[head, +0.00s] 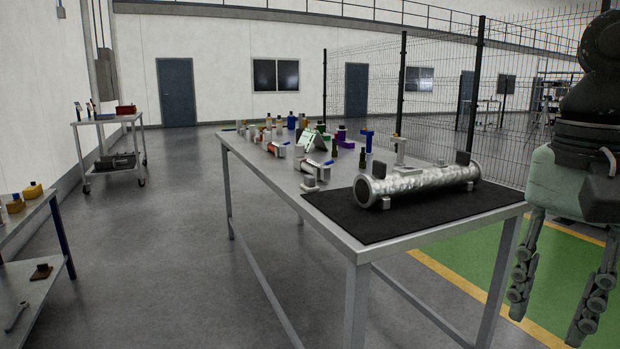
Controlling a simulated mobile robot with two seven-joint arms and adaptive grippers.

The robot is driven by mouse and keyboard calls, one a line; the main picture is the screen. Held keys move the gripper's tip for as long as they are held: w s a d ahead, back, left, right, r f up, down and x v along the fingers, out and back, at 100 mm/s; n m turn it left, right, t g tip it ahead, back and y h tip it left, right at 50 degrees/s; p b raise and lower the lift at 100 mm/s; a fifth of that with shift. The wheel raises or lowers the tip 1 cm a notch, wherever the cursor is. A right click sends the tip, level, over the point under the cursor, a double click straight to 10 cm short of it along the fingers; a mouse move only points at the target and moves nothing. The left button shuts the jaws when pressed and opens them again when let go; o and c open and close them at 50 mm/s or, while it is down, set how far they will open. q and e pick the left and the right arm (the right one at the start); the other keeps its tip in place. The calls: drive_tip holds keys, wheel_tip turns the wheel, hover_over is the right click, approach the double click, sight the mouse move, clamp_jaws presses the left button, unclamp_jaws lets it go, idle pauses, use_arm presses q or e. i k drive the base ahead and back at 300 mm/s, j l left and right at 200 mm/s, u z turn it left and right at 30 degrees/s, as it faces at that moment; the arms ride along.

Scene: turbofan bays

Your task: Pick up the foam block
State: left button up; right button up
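I cannot make out for certain which thing is the foam block. Small items crowd the far half of the long metal table (360,254), among them a purple block (342,134), but they are too small to tell their material. My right gripper (548,325) hangs at the right edge of the head view, pointing down. Its two fingers are spread apart with nothing between them. It is to the right of the table's near end, apart from everything on it. My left gripper is not in view.
A silver tube (425,182) lies on a black mat (440,213) at the table's near end. A side bench (20,235) stands at left, a wheeled cart (105,119) farther back. Mesh fencing (440,110) runs behind the table. The grey floor (180,240) between is clear.

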sight(309, 185)
drive_tip(key=i+j+z, duration=0.25)
drive_tip(key=i+j, duration=0.8)
drive_tip(key=i, duration=0.2)
drive_tip(key=i+j+z, duration=0.25)
drive_tip(key=i+j, duration=0.85)
drive_tip(key=j, duration=0.2)
